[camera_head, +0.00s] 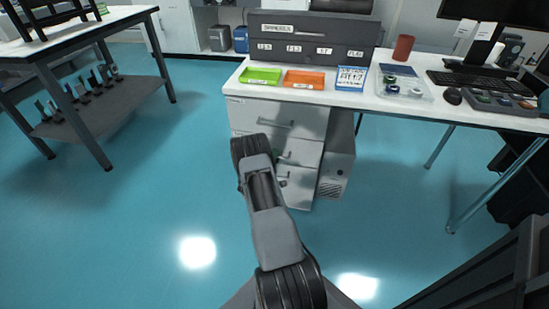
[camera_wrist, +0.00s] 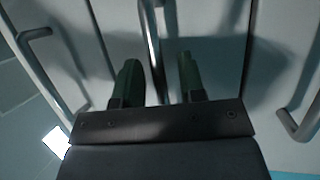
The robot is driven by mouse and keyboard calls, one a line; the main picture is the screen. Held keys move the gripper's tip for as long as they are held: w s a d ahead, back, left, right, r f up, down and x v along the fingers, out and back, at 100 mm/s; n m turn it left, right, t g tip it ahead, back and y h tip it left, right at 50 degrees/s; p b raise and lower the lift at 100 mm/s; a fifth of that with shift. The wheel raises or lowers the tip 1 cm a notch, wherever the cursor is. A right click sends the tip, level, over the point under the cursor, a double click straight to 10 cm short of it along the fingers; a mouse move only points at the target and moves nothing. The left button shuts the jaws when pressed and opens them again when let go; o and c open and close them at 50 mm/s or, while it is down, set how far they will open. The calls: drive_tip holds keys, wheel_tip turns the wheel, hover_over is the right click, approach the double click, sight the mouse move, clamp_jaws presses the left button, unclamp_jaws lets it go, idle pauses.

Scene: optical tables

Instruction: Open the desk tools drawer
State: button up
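A white drawer cabinet (camera_head: 305,200) under the desk has three stacked drawers with bar handles, all appearing shut. I cannot read which is the desk tools drawer; a small label shows on the top drawer (camera_head: 262,116). In the wrist view, my gripper (camera_wrist: 158,60) has its two dark green fingers apart, pointing at the fronts. The middle of three handles (camera_wrist: 150,30) runs between the fingers, with a gap visible on each side. Other handles show at left (camera_wrist: 37,34) and right (camera_wrist: 300,128).
The white desk (camera_head: 440,112) bears a dark labelled drawer box (camera_head: 312,38), a green tray (camera_head: 260,76), an orange tray (camera_head: 304,80) and a keyboard (camera_head: 475,80). A computer tower (camera_head: 337,170) stands right of the cabinet. Floor in front is clear.

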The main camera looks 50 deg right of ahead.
drive_tip(key=shift+d, duration=0.1)
drive_tip(key=shift+c, duration=0.4)
clamp_jaws()
